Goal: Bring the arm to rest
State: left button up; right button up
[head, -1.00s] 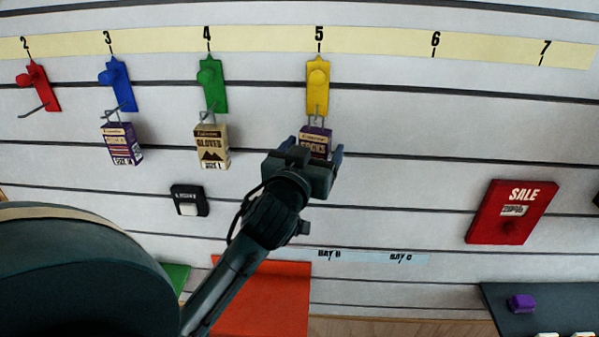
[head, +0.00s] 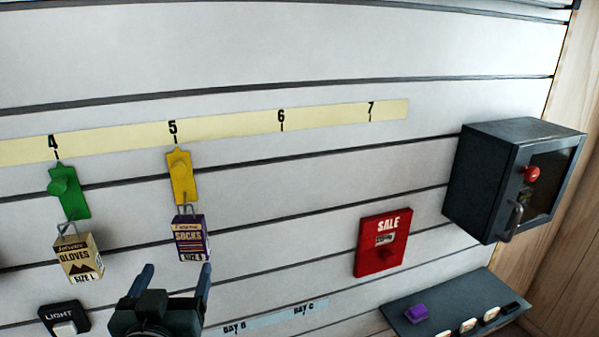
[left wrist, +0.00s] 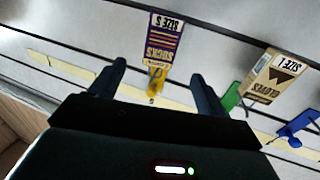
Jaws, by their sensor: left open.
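My left gripper (head: 172,284) is open and empty in the head view, its two fingers pointing up the wall just below the purple socks box (head: 191,240). The box hangs on the hook of the yellow holder (head: 180,178) under number 5, apart from the fingers. In the left wrist view the socks box (left wrist: 163,40) shows beyond the open fingers of my left gripper (left wrist: 158,82), with nothing between them. My right gripper is in neither view.
A gloves box (head: 79,259) hangs on the green holder (head: 69,191). A light switch (head: 64,319) is at lower left.

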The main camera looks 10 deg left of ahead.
pick_arm(q)
jog(key=s+d+f+m+g+h, duration=0.1)
jog(key=d+f+m+g+h, duration=0.15)
jog(key=f, duration=0.55)
jog(key=d+f+m+g+h, duration=0.15)
jog(key=d+f, duration=0.25)
jog(key=f, duration=0.4)
jog(key=s+d+f+m+g+h, duration=0.1)
jog(key=s+f, duration=0.3)
jog(key=f, duration=0.4)
jog(key=s+d+f+m+g+h, duration=0.1)
jog(key=s+d+f, duration=0.3)
jog(key=f, duration=0.4)
jog(key=shift+s+d+g+h, duration=0.25)
jog(key=shift+s+g+h, duration=0.25)
jog(key=shift+g+h, duration=0.35)
jog(key=shift+r, duration=0.1)
